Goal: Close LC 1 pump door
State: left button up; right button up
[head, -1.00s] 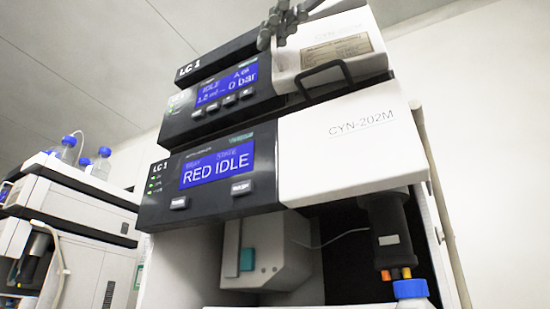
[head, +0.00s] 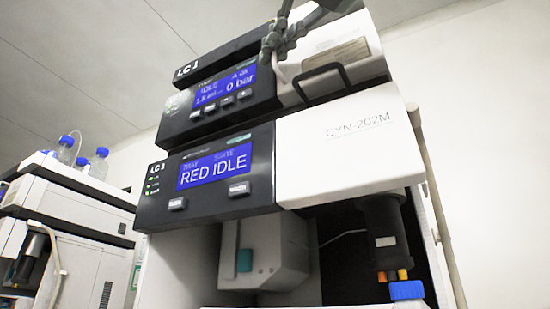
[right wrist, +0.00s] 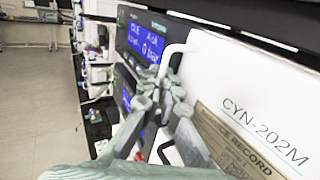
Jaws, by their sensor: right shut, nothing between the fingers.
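The LC 1 pump is the upper module, with a blue display (head: 225,92) reading IDLE and 0 bar. The door (right wrist: 245,85) has a SERVICE RECORD label. I cannot tell whether a gap remains at its edge. My right gripper (head: 268,50) is shut and empty, in front of the boundary between display and door. It hides part of that edge. In the right wrist view the fingers (right wrist: 160,92) are close to the handle. My left gripper is not in view.
Below the pump is another LC 1 module (head: 215,175) reading RED IDLE, with a white CYN-202M panel (head: 350,145). Another instrument stack (head: 65,215) stands at left with bottles on top. Plain wall lies at right.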

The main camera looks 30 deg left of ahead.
jog(key=shift+o, duration=0.3)
jog(key=shift+w, duration=0.15)
jog(key=v, duration=1.2)
